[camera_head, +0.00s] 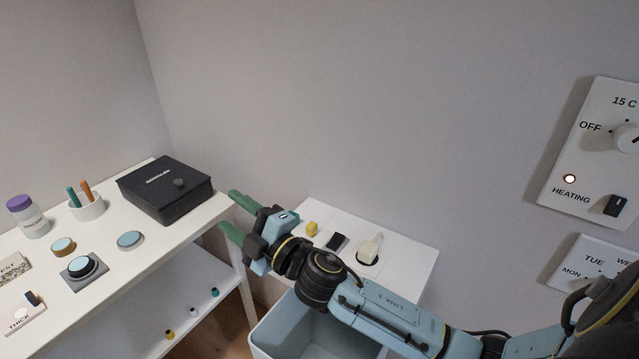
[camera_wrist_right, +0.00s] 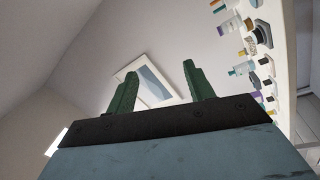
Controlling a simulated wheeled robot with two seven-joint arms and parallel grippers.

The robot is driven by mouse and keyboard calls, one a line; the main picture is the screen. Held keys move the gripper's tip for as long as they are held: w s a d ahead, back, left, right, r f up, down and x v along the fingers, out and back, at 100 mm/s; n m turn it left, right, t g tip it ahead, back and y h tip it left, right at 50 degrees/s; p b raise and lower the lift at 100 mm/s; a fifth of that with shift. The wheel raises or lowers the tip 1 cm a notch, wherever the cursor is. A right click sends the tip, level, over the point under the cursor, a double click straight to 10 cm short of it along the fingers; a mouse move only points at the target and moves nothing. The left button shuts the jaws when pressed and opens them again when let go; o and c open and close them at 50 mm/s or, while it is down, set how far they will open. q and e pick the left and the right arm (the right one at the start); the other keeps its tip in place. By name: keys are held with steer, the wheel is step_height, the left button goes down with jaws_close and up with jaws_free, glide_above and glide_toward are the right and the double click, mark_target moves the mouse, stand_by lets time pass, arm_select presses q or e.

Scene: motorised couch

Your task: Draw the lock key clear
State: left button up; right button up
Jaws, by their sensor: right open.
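A cream handle, which looks like the lock key (camera_head: 371,247), stands in a dark round socket on a white panel (camera_head: 408,262) low against the wall. My right gripper (camera_head: 236,214) is open and empty, with its green fingers pointing left. It is left of the panel and apart from the key, near the right end of the white table. In the right wrist view the open fingers (camera_wrist_right: 160,75) have nothing between them, and the key cannot be made out. My left gripper is out of view.
A black lidded box (camera_head: 165,188) sits on the white table (camera_head: 120,280) near my fingers, with a jar, a pen cup and several discs. A blue-grey bin (camera_head: 262,340) is below the panel. My right forearm crosses in front of the panel.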

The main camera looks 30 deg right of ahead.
steer(key=a+r+n+g+y, duration=0.5)
steer(key=n+y, duration=0.3)
steer(key=n, duration=0.4)
steer(key=n+g+h, duration=1.1)
steer(key=g+h, duration=0.1)
steer(key=h, duration=0.2)
glide_toward(312, 225)
steer(key=f, duration=0.2)
steer(key=f+b, duration=0.1)
steer(key=f, duration=0.1)
steer(key=w+f, duration=0.1)
steer(key=f, duration=0.2)
steer(key=shift+w+a+f, duration=0.1)
steer(key=shift+a+f, duration=0.05)
steer(key=shift+a, duration=0.1)
steer(key=shift+w+f, duration=0.1)
steer(key=shift+f, duration=0.4)
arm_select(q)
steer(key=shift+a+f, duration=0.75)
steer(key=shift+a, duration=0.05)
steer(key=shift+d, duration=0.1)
